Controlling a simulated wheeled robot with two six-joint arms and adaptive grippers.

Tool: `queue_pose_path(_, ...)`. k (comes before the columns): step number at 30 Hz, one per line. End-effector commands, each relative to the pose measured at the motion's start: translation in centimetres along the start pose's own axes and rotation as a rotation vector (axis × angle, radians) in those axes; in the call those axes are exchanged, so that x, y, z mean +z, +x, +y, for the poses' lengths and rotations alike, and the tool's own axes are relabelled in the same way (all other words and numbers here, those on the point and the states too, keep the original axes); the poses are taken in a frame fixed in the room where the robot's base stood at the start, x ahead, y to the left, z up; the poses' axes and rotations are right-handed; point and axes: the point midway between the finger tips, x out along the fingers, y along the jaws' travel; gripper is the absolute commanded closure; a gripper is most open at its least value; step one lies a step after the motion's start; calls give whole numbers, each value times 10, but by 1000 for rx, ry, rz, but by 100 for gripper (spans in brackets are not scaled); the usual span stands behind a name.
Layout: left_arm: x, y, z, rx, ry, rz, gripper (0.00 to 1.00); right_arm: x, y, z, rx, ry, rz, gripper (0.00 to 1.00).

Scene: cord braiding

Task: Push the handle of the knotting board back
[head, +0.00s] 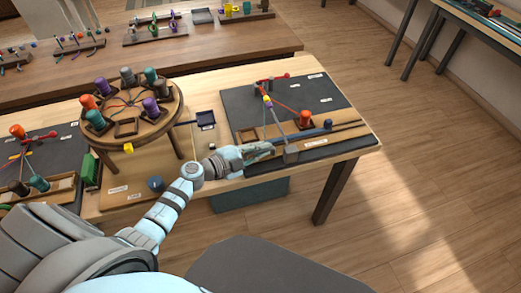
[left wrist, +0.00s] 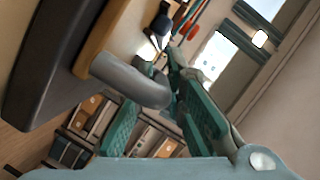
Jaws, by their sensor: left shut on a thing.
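The knotting board (head: 240,105) is the dark board on the right end of the table, with a wooden strip along its front and cords and an orange bobbin (head: 304,118) on it. My left gripper (head: 268,150) is at the board's front edge. In the left wrist view a rounded grey handle (left wrist: 130,80) sticks out from a wooden edge and reaches between my teal fingers (left wrist: 155,110). The left gripper is shut on this handle. In the head view the fingers largely hide it. A grey block (head: 291,154) shows just right of the fingertips. My right gripper is not in view.
A round braiding stand (head: 130,128) with several colored bobbins stands left of my arm. A small dark tray (head: 206,119) and a blue round piece (head: 155,184) lie near it. Another table (head: 190,50) stands behind. The floor to the right is clear.

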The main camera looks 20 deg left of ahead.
Motion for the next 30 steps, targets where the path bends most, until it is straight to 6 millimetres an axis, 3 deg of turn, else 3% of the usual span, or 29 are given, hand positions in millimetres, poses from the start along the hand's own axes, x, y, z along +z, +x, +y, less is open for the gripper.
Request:
queue_pose_path(9, 37, 14, -24, -1, 2, -2, 100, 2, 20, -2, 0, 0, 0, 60)
queue_pose_path(17, 38, 13, -27, -3, 1, -5, 100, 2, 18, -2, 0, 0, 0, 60)
queue_pose_path(18, 38, 13, -27, -3, 1, -5, 87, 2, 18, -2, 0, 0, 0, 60)
queue_pose_path(20, 38, 13, -27, -3, 1, -5, 80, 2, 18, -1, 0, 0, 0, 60)
queue_pose_path(30, 37, 8, -26, -1, 2, -2, 80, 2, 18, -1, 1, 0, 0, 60)
